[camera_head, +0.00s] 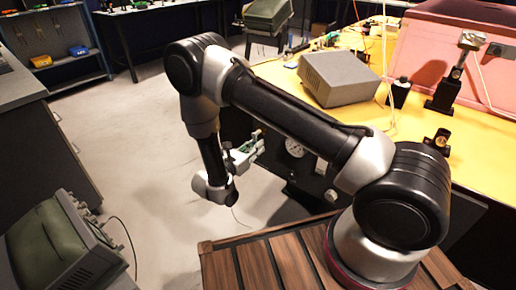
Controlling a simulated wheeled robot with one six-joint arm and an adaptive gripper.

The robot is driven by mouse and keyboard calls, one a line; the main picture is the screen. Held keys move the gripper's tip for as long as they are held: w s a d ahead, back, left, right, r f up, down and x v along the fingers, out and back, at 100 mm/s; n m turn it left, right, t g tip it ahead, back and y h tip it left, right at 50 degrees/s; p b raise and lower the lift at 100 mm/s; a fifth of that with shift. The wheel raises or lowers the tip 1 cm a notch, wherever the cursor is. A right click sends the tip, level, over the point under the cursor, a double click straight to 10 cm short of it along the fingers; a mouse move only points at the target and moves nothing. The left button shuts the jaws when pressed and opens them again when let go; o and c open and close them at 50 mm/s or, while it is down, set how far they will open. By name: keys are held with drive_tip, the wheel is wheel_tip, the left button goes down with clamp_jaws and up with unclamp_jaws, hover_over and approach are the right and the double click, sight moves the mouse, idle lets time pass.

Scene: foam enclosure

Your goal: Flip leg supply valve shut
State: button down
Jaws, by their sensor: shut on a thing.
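My gripper (250,150) is at the end of my arm, low beside the dark front panel (312,183) under the yellow bench top. It points right, towards the panel, and is shut on a small part there that I take to be the leg supply valve. A small green patch shows at the fingertips; I cannot tell whether it belongs to the valve or the gripper. The valve's body and its handle angle are mostly hidden by the fingers.
The yellow bench (470,150) carries a grey box (339,77), a pink foam enclosure (425,62) and black fixtures (443,90). A green-screened instrument (62,250) stands at lower left. The pale floor (135,150) left of my arm is clear.

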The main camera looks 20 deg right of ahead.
drive_tip(key=shift+w+a+m, duration=0.2)
drive_tip(key=shift+w+m, duration=0.05)
drive_tip(key=shift+m, duration=0.35)
drive_tip(key=c, duration=1.4)
unclamp_jaws()
drive_tip(key=v, duration=1.2)
